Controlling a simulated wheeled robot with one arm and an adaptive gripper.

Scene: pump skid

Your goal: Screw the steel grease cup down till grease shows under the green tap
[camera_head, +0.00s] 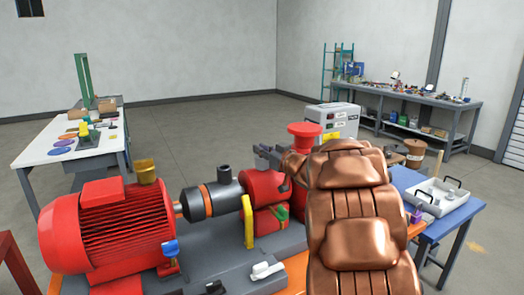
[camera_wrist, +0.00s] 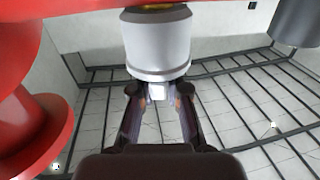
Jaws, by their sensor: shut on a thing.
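The steel grease cup (camera_wrist: 157,45) is a pale grey cylinder at the top centre of the wrist view. A brass-coloured part shows at its far end, against a red body. My gripper (camera_wrist: 158,92) is shut on the small square end of the cup, one dark finger on each side. In the head view the cup cannot be made out, and my copper-coloured arm covers the area to the right of the pump. The green tap (camera_head: 282,213) is on the red pump body (camera_head: 264,189), left of my arm. I cannot see any grease under it.
A yellow lever (camera_head: 248,222) stands near the tap. A blue table (camera_head: 440,228) with a white tray is at the right. Red parts (camera_wrist: 30,110) crowd the gripper's left.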

